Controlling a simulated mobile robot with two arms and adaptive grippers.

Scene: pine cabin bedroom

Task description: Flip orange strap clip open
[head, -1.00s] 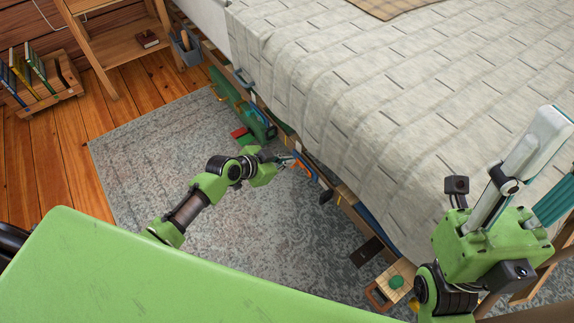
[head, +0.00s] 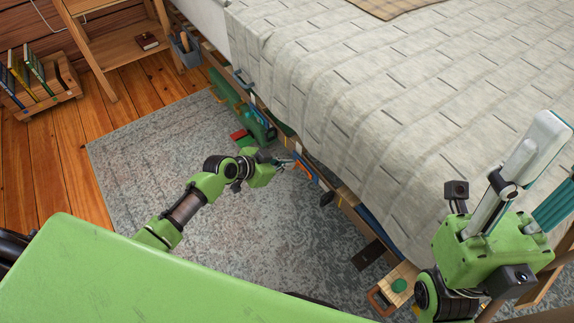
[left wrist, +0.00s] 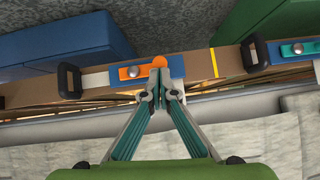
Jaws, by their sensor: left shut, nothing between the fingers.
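The orange strap clip (left wrist: 132,72) lies on a blue plate (left wrist: 176,67) on a strap along the bed's side in the left wrist view. Its rounded orange end (left wrist: 159,62) is just beyond my left gripper (left wrist: 157,88). The fingertips are closed together over the plate, at the right end of the clip, with nothing between them. I cannot tell whether they touch the clip. In the head view, my left gripper (head: 285,162) is low beside the bed, near the small orange clip (head: 303,168). My right gripper (head: 562,160) is raised at the right, fingers spread and empty.
A teal clip (left wrist: 300,48) sits on another strap to the right. Black handles (left wrist: 69,81) flank the orange clip. Blue (left wrist: 70,45) and green boxes are close by. The bed (head: 400,110) overhangs this side. The grey rug (head: 140,150) is mostly clear.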

